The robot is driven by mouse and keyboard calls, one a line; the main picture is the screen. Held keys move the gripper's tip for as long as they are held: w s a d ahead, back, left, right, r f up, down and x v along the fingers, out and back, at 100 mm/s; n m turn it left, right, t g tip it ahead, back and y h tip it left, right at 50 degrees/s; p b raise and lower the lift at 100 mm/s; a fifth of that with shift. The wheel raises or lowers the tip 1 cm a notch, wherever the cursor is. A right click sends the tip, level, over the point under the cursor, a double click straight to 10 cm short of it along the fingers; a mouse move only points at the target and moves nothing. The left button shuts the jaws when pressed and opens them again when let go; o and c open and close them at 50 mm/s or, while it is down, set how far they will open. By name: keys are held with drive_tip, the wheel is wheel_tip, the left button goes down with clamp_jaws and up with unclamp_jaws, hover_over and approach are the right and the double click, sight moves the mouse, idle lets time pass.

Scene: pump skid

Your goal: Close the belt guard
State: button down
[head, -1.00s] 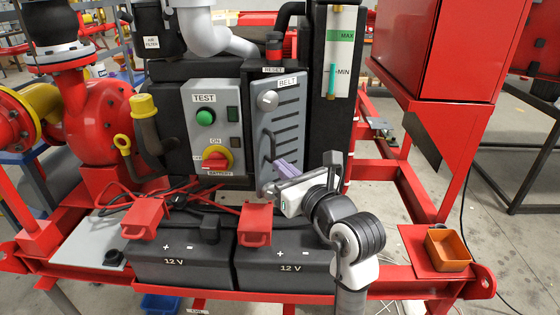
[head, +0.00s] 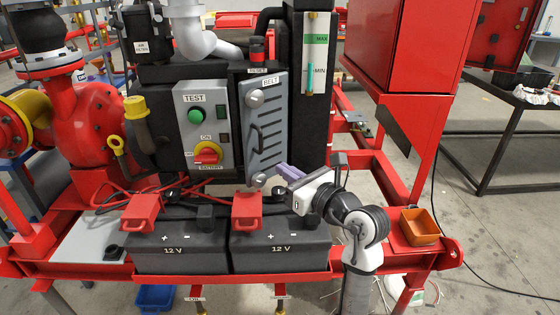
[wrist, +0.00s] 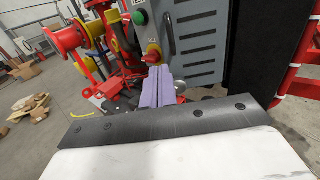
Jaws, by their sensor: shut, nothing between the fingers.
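The belt guard (head: 268,120) is a grey slotted panel labelled BELT, in the middle of the head view. It has a dark handle (head: 256,140) and round knobs near its top and bottom. Its face slants to the picture; I cannot tell if it sits flush against the housing. In the wrist view the guard (wrist: 200,45) lies ahead and to the right of the fingertips. My gripper (head: 283,170), with purple fingers, is shut and empty just right of the guard's lower end. The fingers (wrist: 158,82) show together in the wrist view. Contact with the guard cannot be told.
A grey control panel (head: 203,125) with a green button and red-yellow switch stands left of the guard. Two 12 V batteries (head: 178,247) with red terminal covers sit below. A black level-gauge column (head: 311,130) stands at right. An orange bin (head: 419,226) sits on the frame.

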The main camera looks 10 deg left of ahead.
drive_tip(key=p, duration=0.4)
approach(246, 144)
drive_tip(key=x, duration=0.5)
drive_tip(key=shift+a+r, duration=0.2)
drive_tip(key=shift+w+a+f, duration=0.15)
drive_tip(key=shift+w+a, duration=0.3)
drive_tip(key=shift+a, duration=0.1)
